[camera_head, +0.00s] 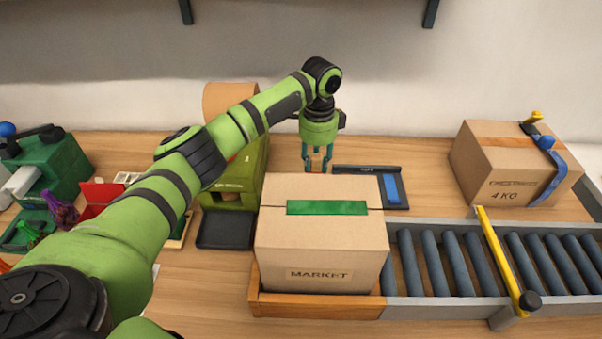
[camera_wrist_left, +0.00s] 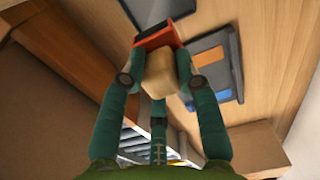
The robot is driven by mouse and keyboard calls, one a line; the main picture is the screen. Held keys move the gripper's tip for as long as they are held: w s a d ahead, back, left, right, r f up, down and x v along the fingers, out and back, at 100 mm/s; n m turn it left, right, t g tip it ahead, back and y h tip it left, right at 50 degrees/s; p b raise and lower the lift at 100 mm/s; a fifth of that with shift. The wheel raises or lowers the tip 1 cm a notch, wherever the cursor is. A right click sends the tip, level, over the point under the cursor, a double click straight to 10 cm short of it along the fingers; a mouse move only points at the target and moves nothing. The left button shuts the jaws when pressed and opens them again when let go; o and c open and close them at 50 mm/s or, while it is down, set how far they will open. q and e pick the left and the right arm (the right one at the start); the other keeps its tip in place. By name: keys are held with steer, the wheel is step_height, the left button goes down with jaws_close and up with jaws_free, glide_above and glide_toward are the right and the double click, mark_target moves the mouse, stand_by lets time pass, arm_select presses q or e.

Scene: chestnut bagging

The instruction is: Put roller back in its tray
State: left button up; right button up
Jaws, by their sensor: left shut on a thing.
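My left gripper (camera_head: 317,160) is behind the carton, pointing down. In the left wrist view its fingers (camera_wrist_left: 160,80) are shut on a tan block-shaped piece with an orange-red end, which I take to be the roller (camera_wrist_left: 158,66). In the head view the held piece is hidden or too small to make out. A small empty dark tray (camera_head: 225,229) lies left of the carton; I cannot tell for sure whether it is the roller's. My right gripper is out of view.
The closed carton marked MARKET (camera_head: 320,255), with a green strip on top, stands at the left end of the roller conveyor (camera_head: 440,262). Another carton (camera_head: 500,165) with a blue-and-yellow tool on it stands back right. A green machine (camera_head: 235,185) stands left of the gripper.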

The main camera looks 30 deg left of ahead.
arm_select(q)
steer(key=a+f, duration=0.1)
steer(key=f, duration=0.1)
steer(key=a+f+p, duration=0.1)
steer(key=f, duration=0.1)
steer(key=a+f, duration=0.1)
steer(key=f, duration=0.1)
steer(key=shift+s+a+f, duration=0.1)
steer(key=shift+s+a, duration=0.2)
steer(key=shift+s, duration=0.05)
steer(key=shift+s+f, duration=0.25)
steer(key=shift+f, duration=0.35)
steer(key=shift+c, duration=0.4)
steer(key=o, duration=1.1)
steer(key=shift+w+f, duration=0.1)
steer(key=shift+f, duration=0.05)
